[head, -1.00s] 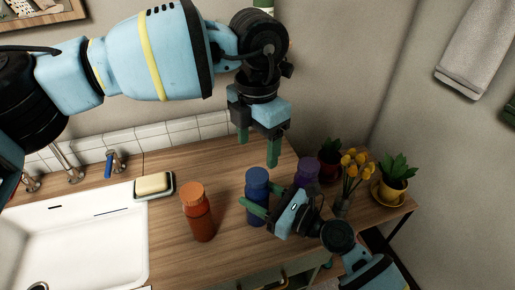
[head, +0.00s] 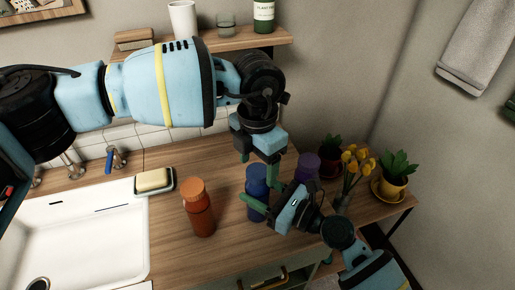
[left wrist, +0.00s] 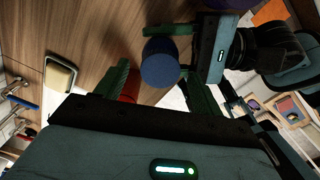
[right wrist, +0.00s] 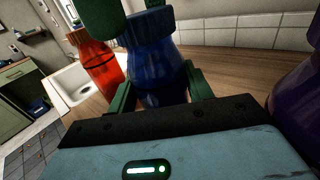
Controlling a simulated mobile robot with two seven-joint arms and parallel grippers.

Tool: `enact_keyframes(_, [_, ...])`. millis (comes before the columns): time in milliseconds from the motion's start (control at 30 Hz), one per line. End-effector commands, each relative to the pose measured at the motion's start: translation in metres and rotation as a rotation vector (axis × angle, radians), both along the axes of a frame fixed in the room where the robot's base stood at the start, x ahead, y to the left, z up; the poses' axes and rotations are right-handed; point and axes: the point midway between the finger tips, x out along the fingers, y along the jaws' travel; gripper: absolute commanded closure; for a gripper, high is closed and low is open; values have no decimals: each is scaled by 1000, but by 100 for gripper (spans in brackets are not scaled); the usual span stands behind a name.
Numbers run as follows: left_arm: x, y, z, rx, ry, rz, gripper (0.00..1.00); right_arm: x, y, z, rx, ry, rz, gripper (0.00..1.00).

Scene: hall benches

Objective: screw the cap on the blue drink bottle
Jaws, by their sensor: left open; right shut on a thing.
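The blue drink bottle (head: 256,207) stands upright on the wooden counter. Its blue cap (left wrist: 160,62) sits on top, and I cannot tell how tightly. My right gripper (right wrist: 160,92) is shut on the bottle's body from the right. My left gripper (head: 259,172) is open and points down over the cap. In the left wrist view the cap lies between and just beyond its fingers. In the right wrist view a green left finger shows close to the cap. In the head view the left fingers partly hide the cap.
An orange bottle (head: 199,212) stands left of the blue one, and a purple bottle (head: 307,166) close behind on the right. A soap dish (head: 154,182), sink (head: 90,232) and flower pots (head: 390,188) are farther out. A wall shelf (head: 235,40) is behind my left arm.

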Motion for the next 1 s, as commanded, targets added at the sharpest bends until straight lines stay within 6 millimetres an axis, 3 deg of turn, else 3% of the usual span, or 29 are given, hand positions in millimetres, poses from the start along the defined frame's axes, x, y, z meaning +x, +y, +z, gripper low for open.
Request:
enact_keyframes(467, [0,0,-11,0,-1,-1,32,0,0,0,-1,1,0,100])
enact_keyframes(833, [0,0,-11,-1,-1,-1,80,0,0,0,-1,1,0,100])
enact_keyframes(1000, [0,0,-11,0,-1,-1,83,0,0,0,-1,1,0,100])
